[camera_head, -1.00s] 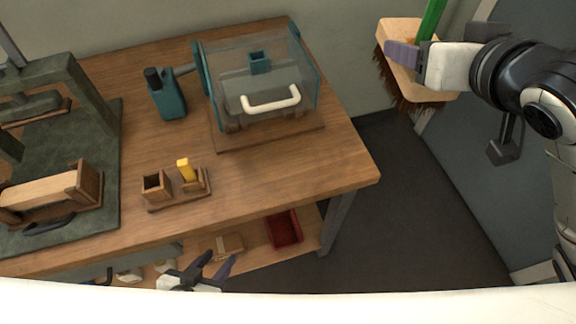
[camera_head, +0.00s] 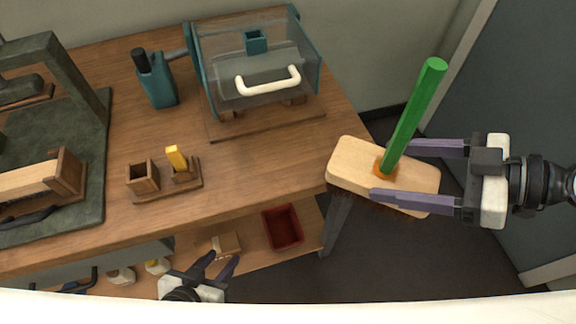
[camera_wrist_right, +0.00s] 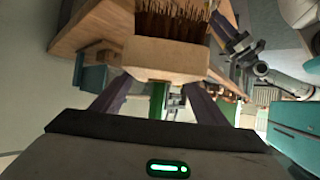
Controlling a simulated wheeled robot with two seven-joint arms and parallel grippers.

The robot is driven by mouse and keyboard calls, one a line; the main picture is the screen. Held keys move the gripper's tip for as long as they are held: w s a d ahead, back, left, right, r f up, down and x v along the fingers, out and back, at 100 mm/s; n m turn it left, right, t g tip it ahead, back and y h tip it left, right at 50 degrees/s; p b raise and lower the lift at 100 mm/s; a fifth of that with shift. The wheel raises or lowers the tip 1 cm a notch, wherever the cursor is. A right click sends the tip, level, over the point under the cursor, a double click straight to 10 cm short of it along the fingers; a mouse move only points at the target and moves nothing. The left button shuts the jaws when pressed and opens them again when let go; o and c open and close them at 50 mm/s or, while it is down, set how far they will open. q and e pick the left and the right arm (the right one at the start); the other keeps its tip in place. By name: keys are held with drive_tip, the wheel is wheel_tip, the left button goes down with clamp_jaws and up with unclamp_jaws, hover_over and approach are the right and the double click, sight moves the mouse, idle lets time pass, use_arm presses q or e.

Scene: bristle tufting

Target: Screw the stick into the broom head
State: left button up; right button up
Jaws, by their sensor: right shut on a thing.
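The broom head (camera_head: 352,165) is a pale wooden block held in the air off the table's right edge. It also shows in the right wrist view (camera_wrist_right: 165,52), with brown bristles. The green stick (camera_head: 413,115) stands in an orange collar (camera_head: 385,168) on the block's face. How deep it sits is hidden. My right gripper (camera_head: 395,170) is shut on the broom head, one purple finger along each side. My left gripper (camera_head: 222,262) is open and empty, low in front of the table.
A red bin (camera_head: 283,226) sits on the lower shelf.

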sight(340, 149)
drive_tip(key=shift+w+d, duration=0.25)
drive_tip(key=shift+w+a, duration=0.1)
drive_tip(key=shift+a, duration=0.05)
drive_tip(key=shift+w+a+b, duration=0.25)
drive_tip(key=shift+a+b, duration=0.2)
drive_tip(key=shift+a, duration=0.05)
drive_tip(key=shift+w+a, duration=0.3)
drive_tip(key=shift+a, duration=0.3)
drive_tip(key=a, duration=0.1)
drive_tip(key=w+a, duration=0.1)
drive_tip(key=a, duration=0.1)
drive_tip(key=shift+w+a+r+p, duration=0.25)
drive_tip(key=shift+w+a+p, duration=0.05)
drive_tip(key=shift+w, duration=0.1)
drive_tip(key=w+a+p, duration=0.1)
drive_tip(key=w+a, duration=0.4)
drive_tip(key=a, duration=0.5)
drive_tip(key=shift+f+p, duration=0.25)
drive_tip(key=shift+p, duration=0.05)
drive_tip(key=shift+f, duration=0.1)
